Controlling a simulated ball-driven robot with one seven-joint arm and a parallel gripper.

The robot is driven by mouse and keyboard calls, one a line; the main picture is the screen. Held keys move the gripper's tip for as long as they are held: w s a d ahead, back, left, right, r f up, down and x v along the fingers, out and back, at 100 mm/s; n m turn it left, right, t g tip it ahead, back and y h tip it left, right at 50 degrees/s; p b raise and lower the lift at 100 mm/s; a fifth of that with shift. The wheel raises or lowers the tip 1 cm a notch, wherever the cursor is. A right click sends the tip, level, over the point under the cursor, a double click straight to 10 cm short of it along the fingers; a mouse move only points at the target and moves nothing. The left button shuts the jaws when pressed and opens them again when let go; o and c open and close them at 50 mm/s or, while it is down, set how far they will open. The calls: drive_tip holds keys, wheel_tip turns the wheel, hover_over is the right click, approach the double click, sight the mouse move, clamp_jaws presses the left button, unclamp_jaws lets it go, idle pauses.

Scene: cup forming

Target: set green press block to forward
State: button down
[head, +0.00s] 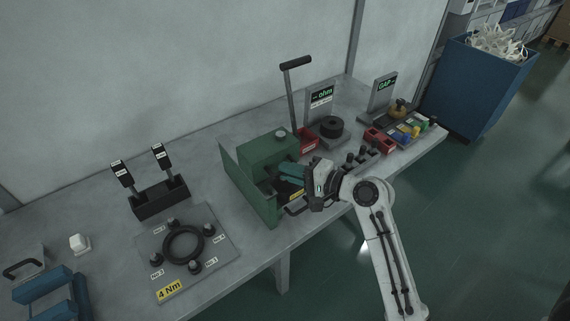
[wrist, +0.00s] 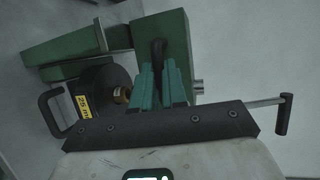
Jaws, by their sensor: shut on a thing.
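The green press block (head: 266,146) stands on the bench near the middle of the head view. A tall green plate (head: 246,187) rises at its left. In the wrist view the green body (wrist: 178,35) fills the upper middle. My gripper (head: 286,174) reaches into the front of the press from the right. Its teal fingers (wrist: 160,86) are shut on a dark curved handle (wrist: 158,47), whose upper part shows above the fingertips. The part between the fingers is hidden. A black drum with a yellow label (wrist: 104,91) sits left of the fingers.
A black-topped lever (head: 296,64) and red bin (head: 308,139) stand behind my gripper. A ring fixture (head: 183,243) lies left, with bare bench between.

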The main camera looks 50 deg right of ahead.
drive_tip(key=shift+s+a+f, duration=0.15)
drive_tip(key=shift+s+f, duration=0.05)
drive_tip(key=shift+s, duration=0.65)
drive_tip(key=c, duration=1.2)
unclamp_jaws()
drive_tip(key=shift+r, duration=0.15)
drive_tip(key=shift+o, duration=0.2)
drive_tip(key=shift+s, duration=0.15)
drive_tip(key=b+v, duration=0.2)
drive_tip(key=v, duration=0.8)
drive_tip(key=shift+s, duration=0.3)
drive_tip(key=shift+r, duration=0.1)
